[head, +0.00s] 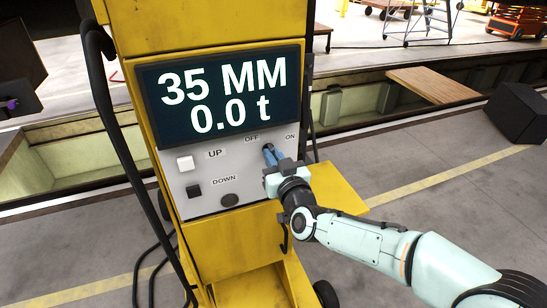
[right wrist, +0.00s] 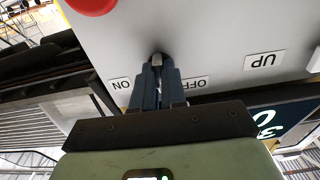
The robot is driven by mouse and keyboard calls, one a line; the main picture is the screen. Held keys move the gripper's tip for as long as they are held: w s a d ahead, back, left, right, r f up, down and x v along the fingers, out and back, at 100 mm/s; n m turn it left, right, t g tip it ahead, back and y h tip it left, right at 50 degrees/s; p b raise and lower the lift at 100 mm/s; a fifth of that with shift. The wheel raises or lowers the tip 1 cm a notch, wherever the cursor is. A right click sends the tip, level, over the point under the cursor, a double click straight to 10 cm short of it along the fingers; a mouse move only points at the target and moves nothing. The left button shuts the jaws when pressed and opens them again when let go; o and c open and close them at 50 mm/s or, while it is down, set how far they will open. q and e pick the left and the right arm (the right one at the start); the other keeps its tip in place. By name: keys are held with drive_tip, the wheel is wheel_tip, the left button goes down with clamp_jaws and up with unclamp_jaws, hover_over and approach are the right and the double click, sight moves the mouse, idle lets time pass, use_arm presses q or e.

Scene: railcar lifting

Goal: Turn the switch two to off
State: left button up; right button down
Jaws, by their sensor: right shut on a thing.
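The switch (right wrist: 157,60) is a small metal lever on the grey control panel (head: 215,178), between the labels OFF and ON. My right gripper (head: 269,151) is at the upper right of this panel. Its blue fingers (right wrist: 158,82) are closed around the lever, pointing at the panel. In the right wrist view the panel is upside down, with ON left of the lever and OFF right of it. The fingers cover most of the lever, so I cannot tell which way it leans. My left gripper is not in view.
A display (head: 222,95) above the panel reads 35 MM and 0.0 t. A white UP button (head: 185,163) and black DOWN button (head: 193,191) are at the panel's left. A red button (right wrist: 93,5) is near the switch. Black cables (head: 118,130) hang left of the yellow column (head: 190,30).

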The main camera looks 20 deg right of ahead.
idle(0.6)
drive_tip(key=c, duration=1.2)
unclamp_jaws()
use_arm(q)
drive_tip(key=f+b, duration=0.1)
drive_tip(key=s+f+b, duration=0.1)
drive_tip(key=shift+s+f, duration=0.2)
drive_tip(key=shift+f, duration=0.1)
use_arm(e)
drive_tip(key=s, duration=1.3)
drive_tip(key=shift+s, duration=0.2)
